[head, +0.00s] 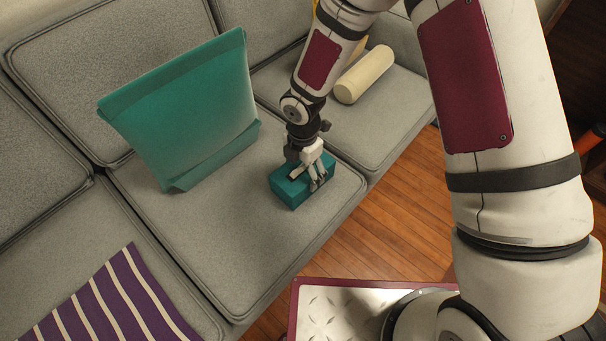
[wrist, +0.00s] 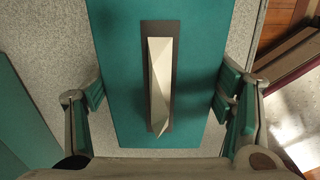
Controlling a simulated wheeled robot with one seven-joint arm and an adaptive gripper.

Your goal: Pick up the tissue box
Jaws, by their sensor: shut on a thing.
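The tissue box (head: 290,194) is a teal box on the grey sofa seat, near the seat's front edge in the head view. In the wrist view the tissue box (wrist: 122,70) lies straight below, with a dark slot and a pale tissue (wrist: 159,85) standing out of it. My gripper (head: 314,178) comes down over the box from above. In the wrist view my gripper (wrist: 160,98) has one finger on each long side of the box and is shut on it. I see no clear gap between the box and the cushion.
A large teal bag-like object (head: 195,110) stands on the seat to the left. A cream cylindrical bolster (head: 364,74) lies on the cushion behind. A purple striped cloth (head: 125,300) is at lower left. Wooden floor (head: 400,220) lies in front of the sofa (head: 225,245).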

